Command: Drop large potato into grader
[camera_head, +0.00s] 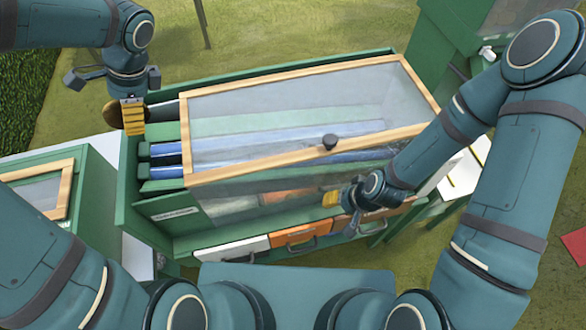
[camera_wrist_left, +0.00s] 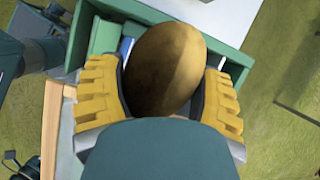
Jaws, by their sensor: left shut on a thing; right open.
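A large brown potato (camera_wrist_left: 164,70) is clamped between the yellow fingers of my left gripper (camera_wrist_left: 162,95) in the left wrist view. In the head view the left gripper (camera_head: 132,115) is at the upper left, above the grader's left end, with the potato (camera_head: 113,115) partly hidden behind its fingers. The green grader (camera_head: 130,190) has a wood-framed clear lid (camera_head: 290,100) with a dark knob, and blue and green slats inside. My right gripper (camera_head: 340,199) is open at the grader's front, near the lid's lower edge; its fingertips are partly hidden.
White and orange drawers (camera_head: 305,234) line the grader's front. Another green box with a wood-framed lid (camera_head: 40,190) stands at the left. A hedge (camera_head: 25,95) is at the far left. A green machine (camera_head: 460,40) stands at the back right.

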